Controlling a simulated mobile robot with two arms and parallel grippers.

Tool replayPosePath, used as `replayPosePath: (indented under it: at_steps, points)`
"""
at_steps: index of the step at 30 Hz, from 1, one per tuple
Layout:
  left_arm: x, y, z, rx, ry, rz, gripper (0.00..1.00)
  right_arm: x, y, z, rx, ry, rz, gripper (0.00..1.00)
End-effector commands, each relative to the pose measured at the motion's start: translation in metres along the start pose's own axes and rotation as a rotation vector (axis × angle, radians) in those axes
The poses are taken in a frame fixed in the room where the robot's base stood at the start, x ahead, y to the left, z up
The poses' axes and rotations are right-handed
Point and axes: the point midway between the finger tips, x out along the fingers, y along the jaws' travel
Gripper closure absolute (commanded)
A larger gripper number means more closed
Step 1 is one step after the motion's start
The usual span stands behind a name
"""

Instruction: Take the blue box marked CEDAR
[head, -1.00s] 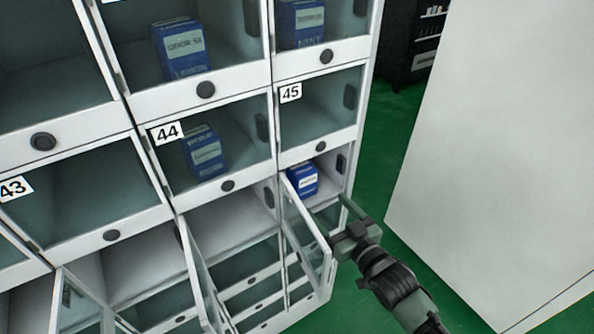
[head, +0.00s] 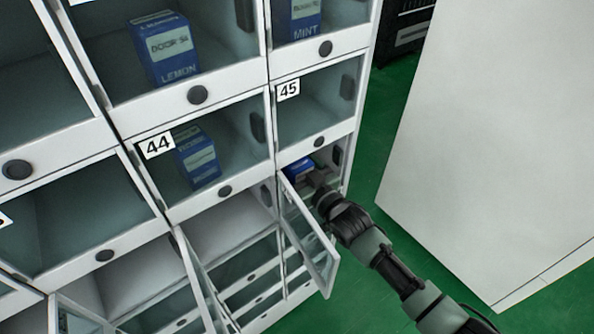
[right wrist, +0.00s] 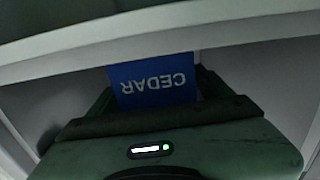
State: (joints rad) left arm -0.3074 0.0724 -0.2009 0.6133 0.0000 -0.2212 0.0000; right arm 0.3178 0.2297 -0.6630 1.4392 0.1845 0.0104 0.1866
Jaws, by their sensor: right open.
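The blue box marked CEDAR (head: 299,168) stands in the open compartment below door 45, partly hidden behind my right gripper. In the right wrist view the CEDAR box (right wrist: 153,82) shows its lettering upside down, between the fingers of my right gripper (right wrist: 152,98). My right gripper (head: 318,178) reaches into that compartment and is open, with the box between or just ahead of its fingers; contact cannot be made out. The glass door (head: 308,235) of this compartment hangs open to the left of my arm. My left gripper is out of view.
Closed compartment 44 (head: 158,146) holds another blue box (head: 197,157). Closed compartment 45 (head: 288,90) looks empty. LEMON (head: 165,48) and MINT (head: 303,20) boxes are above. Other doors stand open at lower left. A white panel (head: 490,140) stands right, with green floor between.

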Motion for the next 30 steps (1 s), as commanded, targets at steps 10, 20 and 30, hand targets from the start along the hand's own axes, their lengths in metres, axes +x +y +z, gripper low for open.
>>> replayPosePath:
  at_steps: [10,20,30]
  points:
    - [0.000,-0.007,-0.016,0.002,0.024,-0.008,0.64,0.000,0.000,0.001,0.000,-0.001,0.000,0.56]
    - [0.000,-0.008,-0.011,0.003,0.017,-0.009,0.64,0.000,0.000,0.000,0.000,0.000,0.000,0.91]
    - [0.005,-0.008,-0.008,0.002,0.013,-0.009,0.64,-0.004,0.000,-0.021,-0.001,0.004,-0.001,0.91]
